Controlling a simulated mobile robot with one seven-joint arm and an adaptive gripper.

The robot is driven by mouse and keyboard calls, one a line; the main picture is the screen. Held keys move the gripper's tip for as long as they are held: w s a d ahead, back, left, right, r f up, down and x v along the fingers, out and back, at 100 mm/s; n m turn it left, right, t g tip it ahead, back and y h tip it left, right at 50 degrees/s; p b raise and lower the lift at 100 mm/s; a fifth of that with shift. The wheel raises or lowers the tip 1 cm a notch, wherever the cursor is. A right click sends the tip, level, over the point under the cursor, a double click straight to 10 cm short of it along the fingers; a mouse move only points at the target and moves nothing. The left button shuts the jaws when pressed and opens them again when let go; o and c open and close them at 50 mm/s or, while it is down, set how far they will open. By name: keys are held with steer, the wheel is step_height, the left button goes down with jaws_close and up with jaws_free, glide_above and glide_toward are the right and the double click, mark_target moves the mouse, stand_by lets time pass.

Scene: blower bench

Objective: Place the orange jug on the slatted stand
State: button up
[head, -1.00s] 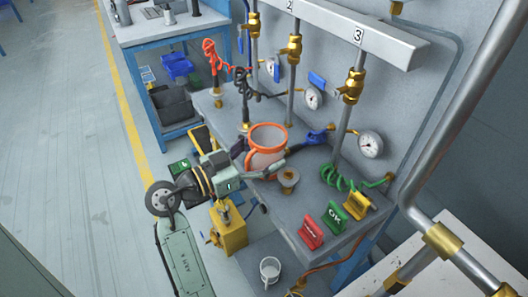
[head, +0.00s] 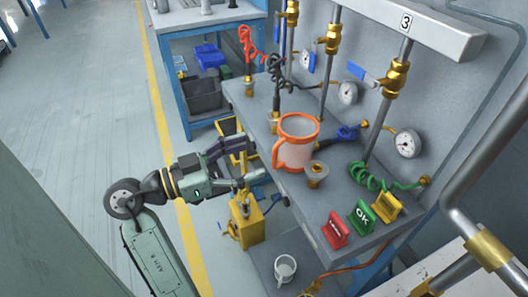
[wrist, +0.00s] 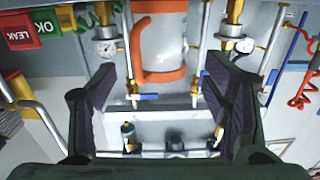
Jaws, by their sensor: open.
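The orange jug (head: 295,145) has a pale body with an orange rim and handle. It stands upright on the grey bench (head: 330,205), near its front edge. In the wrist view the jug (wrist: 163,40) appears upside down at the top centre, beyond the fingers. My gripper (head: 256,160) is open and empty, to the left of the jug and apart from it, with its fingers pointing towards it. In the wrist view my gripper (wrist: 160,72) shows its two dark fingers spread wide. I cannot make out a slatted stand in these frames.
A brass fitting (head: 317,172) stands close beside the jug. Red, green and yellow signs (head: 362,215) and a green coiled hose (head: 372,178) are to the right. Pipes and gauges (head: 407,143) line the back. A white mug (head: 285,268) sits lower in front. Floor is clear at left.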

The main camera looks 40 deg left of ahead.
steer(key=shift+s+a, duration=0.2)
steer(key=shift+s, duration=0.15)
steer(key=shift+w, duration=0.1)
